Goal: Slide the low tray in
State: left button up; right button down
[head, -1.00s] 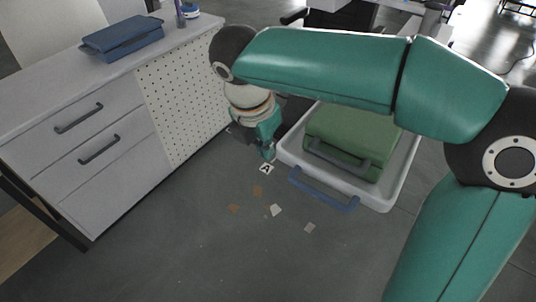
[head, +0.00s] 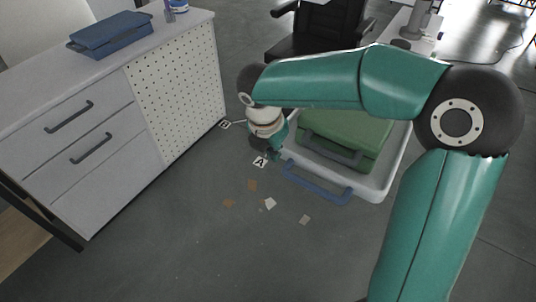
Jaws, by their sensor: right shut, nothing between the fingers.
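The low tray (head: 400,160) is white and stands on the grey floor in the middle of the head view. A blue handle bar (head: 317,185) runs along its near side. A green case (head: 345,140) with a dark handle lies in it. My right arm passes over the tray's far part and hides some of it. My right gripper (head: 274,153) points down beside the tray's left near corner, shut and empty. I cannot tell whether it touches the tray. My left gripper is not in view.
Floor markers A (head: 260,162) and B (head: 225,125) lie near the gripper. Paper scraps (head: 270,203) lie in front. A black chair (head: 320,30) stands behind.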

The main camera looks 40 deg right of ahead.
jog(key=w+d+p, duration=0.2)
jog(key=d, duration=0.2)
jog(key=w+d+p, duration=0.1)
jog(key=d+p, duration=0.1)
jog(key=d, duration=0.3)
jog(key=w+d+p, duration=0.2)
jog(key=d+p, duration=0.1)
jog(key=d, duration=0.2)
jog(key=shift+w, duration=0.3)
jog(key=shift+w+d+r, duration=0.1)
jog(key=shift+w+d, duration=0.1)
jog(key=shift+d, duration=0.1)
jog(key=shift+a, duration=0.1)
